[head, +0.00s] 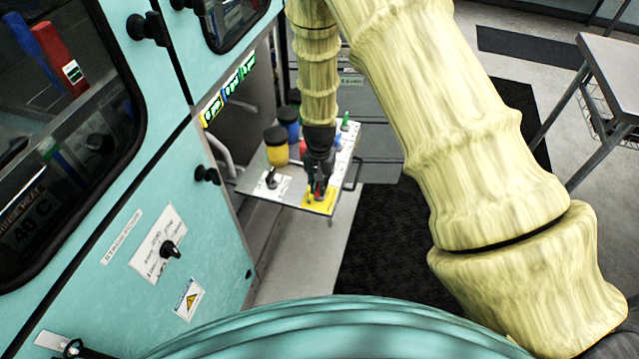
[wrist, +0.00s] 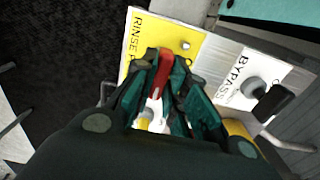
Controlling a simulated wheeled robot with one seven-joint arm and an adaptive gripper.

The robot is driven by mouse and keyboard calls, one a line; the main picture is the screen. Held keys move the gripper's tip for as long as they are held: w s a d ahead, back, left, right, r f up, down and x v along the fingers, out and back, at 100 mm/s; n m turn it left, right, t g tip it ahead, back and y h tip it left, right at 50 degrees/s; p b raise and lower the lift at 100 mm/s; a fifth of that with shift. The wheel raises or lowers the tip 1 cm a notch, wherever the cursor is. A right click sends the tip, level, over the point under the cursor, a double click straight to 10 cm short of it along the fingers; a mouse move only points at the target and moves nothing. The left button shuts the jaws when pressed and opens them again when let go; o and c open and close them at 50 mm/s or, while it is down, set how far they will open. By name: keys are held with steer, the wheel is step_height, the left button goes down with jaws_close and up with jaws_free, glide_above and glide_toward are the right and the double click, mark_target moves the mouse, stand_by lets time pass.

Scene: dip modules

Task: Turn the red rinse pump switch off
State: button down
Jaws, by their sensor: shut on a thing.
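The red rinse pump switch (wrist: 166,62) stands up from a yellow plate (wrist: 185,28) lettered "RINSE P…", the rest of the label being hidden. In the wrist view its red lever lies between the fingers of my gripper (wrist: 163,76), which is shut on it. In the head view my gripper (head: 318,190) points down at the front edge of the small panel, over the yellow plate (head: 327,199). The arm and fingers hide most of the switch there.
A black bypass knob (head: 270,178) on a white plate sits left of my gripper; it also shows in the wrist view (wrist: 272,101). Yellow (head: 275,150) and blue (head: 288,116) containers stand behind. A teal cabinet fills the left; a handle (head: 354,173) juts right.

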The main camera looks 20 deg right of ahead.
steer(key=shift+w, duration=0.1)
steer(key=c, duration=1.4)
jaws_free()
steer(key=shift+c, duration=0.2)
steer(key=shift+r, duration=0.1)
step_height(320, 180, up, 12)
steer(key=s+d+f+n, duration=0.2)
steer(key=s+d+f, duration=0.2)
steer(key=s+f, duration=0.7)
steer(key=s+f+n, duration=0.2)
steer(key=s+f, duration=0.3)
steer(key=s, duration=0.7)
steer(key=s+f+n, duration=0.2)
steer(key=s+f, duration=0.4)
steer(key=s, duration=0.7)
steer(key=shift+s+a+f+n, duration=0.15)
steer(key=shift+s+a+n, duration=0.1)
steer(key=shift+s+n, duration=0.05)
